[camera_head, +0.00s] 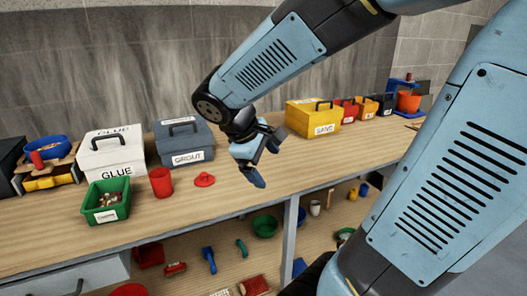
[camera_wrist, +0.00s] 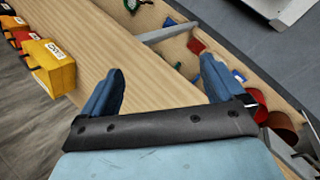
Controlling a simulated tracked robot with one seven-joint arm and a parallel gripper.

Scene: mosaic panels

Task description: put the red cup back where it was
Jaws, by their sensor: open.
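A red cup (camera_head: 161,181) stands upright on the wooden workbench (camera_head: 300,178), between the green bin and a small red lid-like piece (camera_head: 204,180). My gripper (camera_head: 262,165) is above the bench, to the right of the cup and apart from it. In the wrist view my gripper (camera_wrist: 160,90) has its two blue fingers wide apart with nothing between them, over the bench edge. The red cup cannot be made out in the wrist view.
A green bin (camera_head: 106,201), white GLUE box (camera_head: 110,155) and grey GROUT box (camera_head: 184,143) stand near the cup. A yellow box (camera_head: 313,118) stands behind my gripper. The lower shelf holds several tools and cups. Bench space in front of the red lid-like piece is clear.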

